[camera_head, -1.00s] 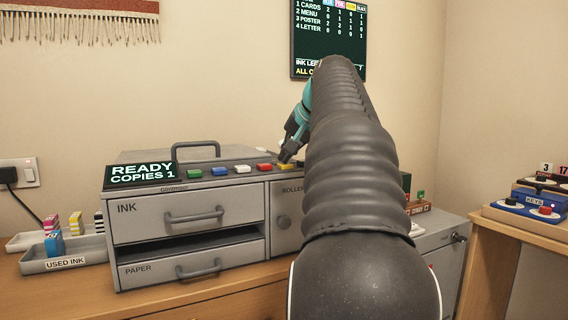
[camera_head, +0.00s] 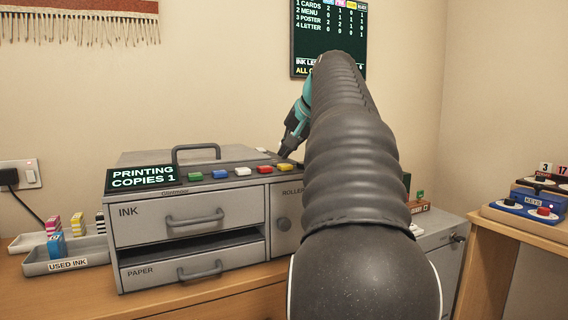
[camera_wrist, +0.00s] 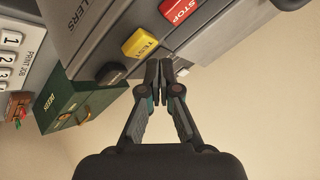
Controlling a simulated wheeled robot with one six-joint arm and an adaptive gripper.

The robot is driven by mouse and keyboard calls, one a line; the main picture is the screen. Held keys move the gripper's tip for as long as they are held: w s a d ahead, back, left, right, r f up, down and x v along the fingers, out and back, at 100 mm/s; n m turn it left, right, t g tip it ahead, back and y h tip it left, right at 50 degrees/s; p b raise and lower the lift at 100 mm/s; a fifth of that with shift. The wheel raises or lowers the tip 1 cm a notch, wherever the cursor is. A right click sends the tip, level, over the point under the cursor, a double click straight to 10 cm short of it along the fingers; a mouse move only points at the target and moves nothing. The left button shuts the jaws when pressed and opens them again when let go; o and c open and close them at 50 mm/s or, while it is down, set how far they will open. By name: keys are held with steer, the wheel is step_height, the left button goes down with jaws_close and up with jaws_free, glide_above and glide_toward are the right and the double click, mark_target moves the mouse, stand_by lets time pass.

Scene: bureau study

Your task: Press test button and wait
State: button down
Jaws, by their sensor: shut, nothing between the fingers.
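The printer (camera_head: 188,205) stands on the desk, and its display (camera_head: 142,178) reads "PRINTING COPIES 1". The yellow TEST button (camera_wrist: 139,44) shows in the wrist view, between the red STOP button (camera_wrist: 178,10) and a black button (camera_wrist: 111,74). In the head view the yellow button (camera_head: 285,166) is partly hidden by my gripper. My gripper (camera_wrist: 160,62) is shut and empty, its fingertips just beside the TEST button in the wrist view. I cannot tell whether they touch it.
A wall board (camera_head: 310,40) hangs behind my arm. A tray labelled USED INK (camera_head: 90,259) with coloured cartridges is at the left. A green box (camera_wrist: 80,98) lies near the black button. A side table (camera_head: 520,230) with a control panel is at the right.

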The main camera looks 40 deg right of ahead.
mark_target(287, 165)
steer(key=shift+r, duration=0.15)
step_height(287, 165, up, 4)
steer(key=p, duration=0.4)
steer(key=shift+r+p, duration=0.7)
steer(key=shift+r, duration=0.15)
steer(key=a+f, duration=0.2)
steer(key=a, duration=0.1)
steer(key=s+a+f+n, duration=0.1)
steer(key=a, duration=0.3)
steer(key=a+f+n+g, duration=0.1)
steer(key=a+f, duration=0.1)
steer(key=a, duration=0.2)
steer(key=shift+s+f+y, duration=0.15)
steer(key=shift+f+y, duration=0.15)
steer(key=s+a+f+n+g, duration=0.1)
steer(key=s+a+f+n, duration=0.2)
steer(key=s+a+f, duration=0.3)
steer(key=s+a+f+n, duration=0.2)
steer(key=s+a+f, duration=0.5)
steer(key=f, duration=0.6)
steer(key=s+a+f+n+g, duration=0.1)
steer(key=s+a+f+n, duration=0.2)
steer(key=s+a+f, duration=0.3)
step_height(287, 165, down, 3)
steer(key=shift+s+a+f+n+g+y, duration=0.2)
steer(key=shift+s+a+n+g+y, duration=0.15)
steer(key=shift+a, duration=0.35)
